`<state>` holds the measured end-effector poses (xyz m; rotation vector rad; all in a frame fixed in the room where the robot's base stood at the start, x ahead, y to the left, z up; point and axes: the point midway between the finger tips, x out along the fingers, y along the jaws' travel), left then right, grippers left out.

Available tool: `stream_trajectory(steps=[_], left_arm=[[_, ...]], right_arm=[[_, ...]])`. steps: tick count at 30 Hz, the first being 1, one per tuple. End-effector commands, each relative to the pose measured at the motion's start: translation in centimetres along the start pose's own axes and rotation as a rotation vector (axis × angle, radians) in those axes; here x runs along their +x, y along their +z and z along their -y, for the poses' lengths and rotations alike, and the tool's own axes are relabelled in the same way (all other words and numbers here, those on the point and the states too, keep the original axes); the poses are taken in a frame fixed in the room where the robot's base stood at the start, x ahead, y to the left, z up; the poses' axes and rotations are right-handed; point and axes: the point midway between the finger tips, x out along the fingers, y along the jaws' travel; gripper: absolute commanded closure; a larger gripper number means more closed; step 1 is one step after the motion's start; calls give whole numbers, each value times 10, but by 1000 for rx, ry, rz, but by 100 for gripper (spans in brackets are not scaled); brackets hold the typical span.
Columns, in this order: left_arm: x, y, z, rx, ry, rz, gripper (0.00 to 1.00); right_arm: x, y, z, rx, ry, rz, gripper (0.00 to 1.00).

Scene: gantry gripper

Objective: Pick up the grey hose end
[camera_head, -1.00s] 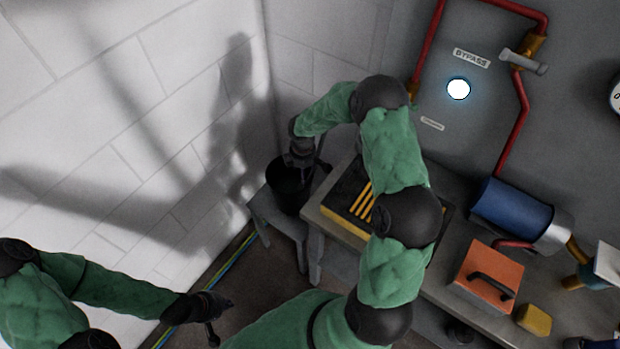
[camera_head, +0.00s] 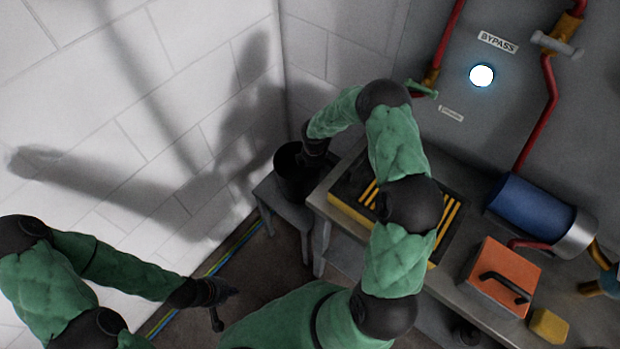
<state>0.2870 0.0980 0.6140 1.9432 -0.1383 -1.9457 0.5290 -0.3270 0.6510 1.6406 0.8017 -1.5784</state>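I cannot make out a grey hose end in the head view. My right gripper (camera_head: 311,167) points down at the black bucket (camera_head: 287,178) on the small grey stool. Its fingers are dark against the bucket and partly hidden by the wrist, so their opening and anything between them cannot be told. My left gripper (camera_head: 224,307) is low at the left, above the dark floor. Its two fingers are spread apart, with nothing visible between them.
A grey bench (camera_head: 455,285) carries a black-and-yellow striped tray (camera_head: 355,212), an orange box (camera_head: 500,280), a yellow block (camera_head: 549,326) and a blue cylinder (camera_head: 530,212). Red pipes (camera_head: 538,125) run on the grey panel behind. The stool (camera_head: 287,217) stands near the white wall.

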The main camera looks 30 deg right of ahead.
Motion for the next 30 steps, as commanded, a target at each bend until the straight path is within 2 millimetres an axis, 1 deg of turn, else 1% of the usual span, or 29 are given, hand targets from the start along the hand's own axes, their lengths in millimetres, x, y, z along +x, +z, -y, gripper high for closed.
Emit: stream_trajectory(steps=[1, 3, 10, 11, 12, 14, 15, 16, 17, 20, 21, 26, 29, 30], left_arm=[[5, 0, 2, 0, 0, 0, 100], [7, 0, 2, 0, 0, 0, 100], [6, 0, 2, 0, 0, 0, 100], [6, 0, 2, 0, 0, 0, 100], [6, 0, 2, 0, 0, 0, 100], [6, 0, 2, 0, 0, 0, 100], [6, 0, 2, 0, 0, 0, 100], [6, 0, 2, 0, 0, 0, 100], [6, 0, 2, 0, 0, 0, 100], [6, 0, 2, 0, 0, 0, 100], [6, 0, 2, 0, 0, 0, 100], [6, 0, 2, 0, 0, 0, 100], [3, 0, 1, 0, 0, 0, 100], [1, 0, 0, 0, 0, 0, 100]], right_arm=[[10, 0, 1, 0, -2, 1, 40], [15, 0, 0, 1, -1, 0, 40], [16, 0, 1, 1, -1, 0, 40], [16, 0, 1, 1, -1, 0, 45], [16, 0, 1, 1, -1, 0, 56], [16, 0, 1, 1, -1, 0, 73], [16, 0, 1, 0, -2, 0, 85], [16, 0, 1, 0, -2, 0, 93], [16, 0, 1, 0, -2, 0, 95], [16, 0, 2, 0, -3, 1, 95], [16, 0, 1, 0, -3, 1, 100], [16, 0, 2, -1, -4, 2, 100], [10, 1, 1, -1, -4, 2, 100], [6, 0, 1, -1, -3, 2, 100]])
